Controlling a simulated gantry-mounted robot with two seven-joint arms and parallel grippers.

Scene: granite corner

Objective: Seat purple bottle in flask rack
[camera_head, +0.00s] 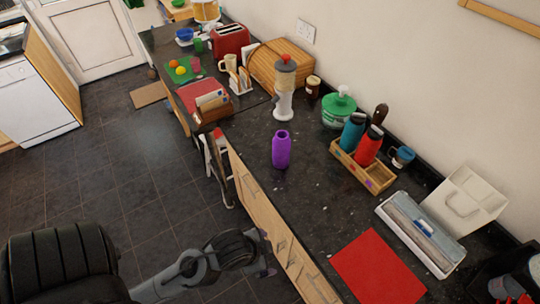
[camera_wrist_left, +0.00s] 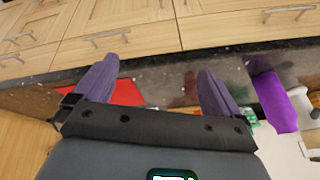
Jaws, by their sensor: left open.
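The purple bottle (camera_head: 281,150) stands upright, open-topped, on the dark counter near its front edge. It also shows at the right of the left wrist view (camera_wrist_left: 273,98), outside my fingers. The wooden flask rack (camera_head: 364,180) is to its right, towards the wall. A teal bottle (camera_head: 352,132) and a red bottle (camera_head: 369,147) stand in it; its near right end is empty. My left gripper (camera_head: 266,254) is low in front of the counter's drawers, apart from the bottle. In the left wrist view (camera_wrist_left: 158,66) its purple fingers are spread with nothing between. My right gripper is not seen.
A red mat (camera_head: 378,268) lies on the counter at the near right, beside a grey and white appliance (camera_head: 420,232). Counter between bottle and rack is clear. Drawer fronts (camera_head: 265,213) face my left gripper.

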